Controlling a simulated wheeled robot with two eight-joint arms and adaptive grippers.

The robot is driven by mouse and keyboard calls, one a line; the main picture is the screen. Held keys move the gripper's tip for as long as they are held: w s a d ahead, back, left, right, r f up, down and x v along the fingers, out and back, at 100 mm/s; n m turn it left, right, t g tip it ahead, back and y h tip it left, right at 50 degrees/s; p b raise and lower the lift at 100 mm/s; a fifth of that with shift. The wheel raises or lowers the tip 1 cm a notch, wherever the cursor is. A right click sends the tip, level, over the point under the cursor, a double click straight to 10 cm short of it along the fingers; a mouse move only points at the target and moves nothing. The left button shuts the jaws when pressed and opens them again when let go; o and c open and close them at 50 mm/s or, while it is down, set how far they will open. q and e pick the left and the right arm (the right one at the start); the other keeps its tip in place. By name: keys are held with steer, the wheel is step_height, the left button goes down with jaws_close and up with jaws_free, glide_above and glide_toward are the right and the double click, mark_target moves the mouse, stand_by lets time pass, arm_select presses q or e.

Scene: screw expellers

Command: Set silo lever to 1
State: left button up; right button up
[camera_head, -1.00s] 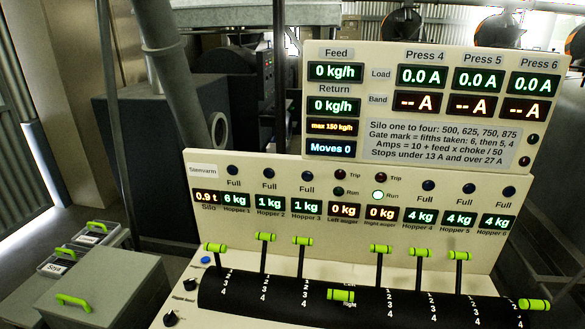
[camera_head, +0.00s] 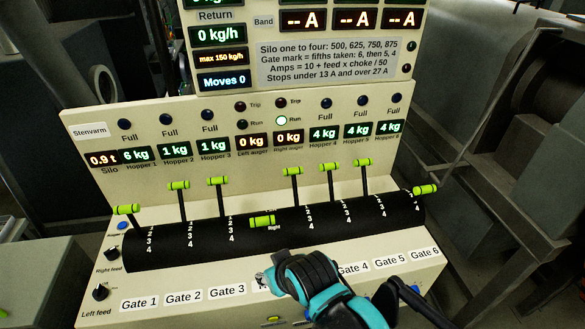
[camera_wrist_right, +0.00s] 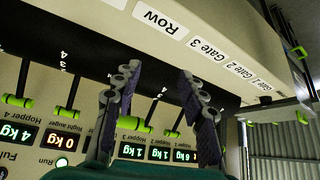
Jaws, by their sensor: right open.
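The leftmost green-handled lever (camera_head: 126,210) on the panel stands below the Silo display (camera_head: 103,159), which reads 0.9 t. It sits at the left end of the black drum (camera_head: 285,230), and I see no name at the lever itself. My right gripper (camera_wrist_right: 160,80) is open and empty in the wrist view, its fingers over the panel near the Row label (camera_wrist_right: 160,22). In the head view my right arm reaches in from below over the panel front, to the right of the leftmost lever and apart from it. My left gripper is not in view.
A green handle (camera_head: 262,221) sits mid-drum. Two black knobs (camera_head: 100,292) are at the left front. A grey box (camera_head: 40,285) stands left.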

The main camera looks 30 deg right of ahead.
stand_by(0.5)
steer(key=w+d+r+n+g+p, duration=0.2)
steer(key=w+d+r+n+p, duration=0.45)
steer(key=w+r+p, duration=0.55)
steer(key=n+g+p, duration=0.3)
steer(key=n+p, duration=0.5)
steer(key=p, duration=0.1)
glide_above(293, 169)
steer(key=s, duration=0.1)
steer(key=f, duration=0.2)
steer(key=shift+m+h, duration=0.25)
steer(key=shift+h, duration=0.15)
steer(key=x, duration=0.6)
steer(key=shift+s+a+f, duration=0.1)
steer(key=shift+a+f, duration=0.25)
steer(key=shift+f, duration=0.1)
jaws_close()
